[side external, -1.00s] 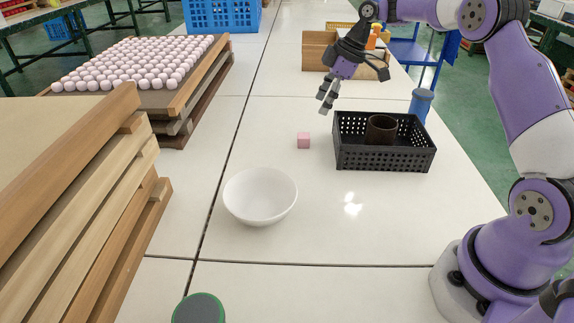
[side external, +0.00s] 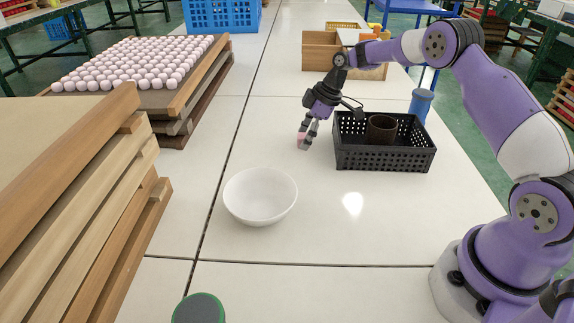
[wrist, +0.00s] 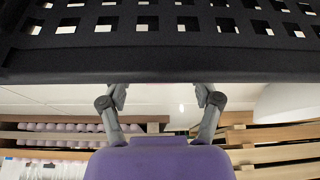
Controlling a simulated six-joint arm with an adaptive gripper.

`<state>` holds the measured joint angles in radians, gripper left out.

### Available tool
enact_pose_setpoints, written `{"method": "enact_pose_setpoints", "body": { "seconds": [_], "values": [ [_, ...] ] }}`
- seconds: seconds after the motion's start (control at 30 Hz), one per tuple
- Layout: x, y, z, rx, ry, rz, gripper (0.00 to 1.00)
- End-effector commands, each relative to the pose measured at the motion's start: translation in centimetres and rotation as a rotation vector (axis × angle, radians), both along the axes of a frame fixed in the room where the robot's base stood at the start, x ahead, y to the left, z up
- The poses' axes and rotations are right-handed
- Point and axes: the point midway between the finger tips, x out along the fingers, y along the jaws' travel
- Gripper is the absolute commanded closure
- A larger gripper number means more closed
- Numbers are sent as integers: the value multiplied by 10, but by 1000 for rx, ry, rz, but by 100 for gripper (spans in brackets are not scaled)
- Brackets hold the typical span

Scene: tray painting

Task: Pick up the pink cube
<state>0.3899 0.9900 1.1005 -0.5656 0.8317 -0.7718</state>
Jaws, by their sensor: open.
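The pink cube (side external: 302,143) is on the white table in the side view, left of the black basket, and partly hidden by the fingers. My gripper (side external: 308,138) is low over it and points down, with its fingers at the cube. The wrist view shows the two grey fingers of my gripper (wrist: 159,93) spread apart. The cube cannot be made out in the wrist view. Whether the fingers touch the cube cannot be told.
The black perforated basket (side external: 384,160) with a dark brown cup (side external: 381,128) stands close at right; its wall fills the top of the wrist view (wrist: 160,58). A white bowl (side external: 260,196) is nearer and left. Wooden stacks (side external: 95,200) line the left. Table space in front is clear.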

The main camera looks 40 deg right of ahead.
Motion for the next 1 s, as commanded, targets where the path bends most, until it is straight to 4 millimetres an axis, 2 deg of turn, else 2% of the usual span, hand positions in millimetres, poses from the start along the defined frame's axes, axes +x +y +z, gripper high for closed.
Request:
{"method": "enact_pose_setpoints", "body": {
  "seconds": [0.03, 0.1, 0.17, 0.2, 0.67, 0.77, 0.9, 1.0],
  "values": [
    [0, 0, 0, 0, 0, 0, 34],
    [0, 0, 0, 0, 0, 0, 68],
    [0, 0, 0, 0, 0, 0, 88],
    [0, 0, 0, 0, 0, 0, 91],
    [0, 0, 6, 0, -1, -1, 91],
    [0, 0, 17, 0, -2, -1, 91],
    [1, -1, 43, -2, -4, -1, 91],
    [-7, 20, 55, 0, -1, 4, 91]
  ]
}}
